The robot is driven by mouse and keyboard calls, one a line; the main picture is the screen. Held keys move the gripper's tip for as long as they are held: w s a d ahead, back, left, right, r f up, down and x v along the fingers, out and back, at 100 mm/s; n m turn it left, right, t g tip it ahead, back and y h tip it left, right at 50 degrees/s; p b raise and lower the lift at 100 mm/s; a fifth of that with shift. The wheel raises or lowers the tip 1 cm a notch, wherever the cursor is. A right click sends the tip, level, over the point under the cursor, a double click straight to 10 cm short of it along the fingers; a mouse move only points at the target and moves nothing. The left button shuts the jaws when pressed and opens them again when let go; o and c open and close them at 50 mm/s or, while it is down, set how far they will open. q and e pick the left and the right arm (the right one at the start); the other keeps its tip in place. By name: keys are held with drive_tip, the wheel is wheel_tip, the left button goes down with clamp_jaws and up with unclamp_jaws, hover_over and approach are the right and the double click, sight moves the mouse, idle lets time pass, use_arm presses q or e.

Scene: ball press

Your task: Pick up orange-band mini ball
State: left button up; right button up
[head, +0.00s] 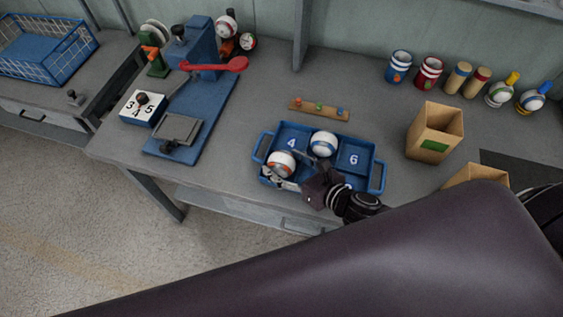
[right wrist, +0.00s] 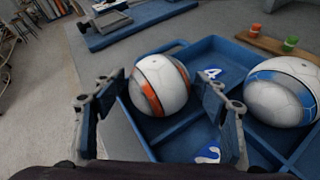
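The orange-band mini ball (head: 281,164), white with an orange stripe, sits in the left part of the blue tray (head: 378,178). In the right wrist view the ball (right wrist: 158,84) lies between and just beyond my right gripper's fingers (right wrist: 160,108). The fingers are spread apart. A gap shows at the left finger, and the right finger overlaps the ball's edge, so contact there cannot be told. In the head view my right gripper (head: 305,186) is at the tray's front side, right of the ball. My left gripper is not in view.
A blue-band ball (head: 323,144) sits in the same tray, close to my right gripper. A rack with coloured pegs (head: 319,109) lies behind it. A blue press with a red lever (head: 215,66) stands left, a cardboard box (head: 434,131) right. Bare table separates press and tray.

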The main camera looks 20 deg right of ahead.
drive_tip(key=c, duration=0.8)
drive_tip(key=shift+c, duration=0.2)
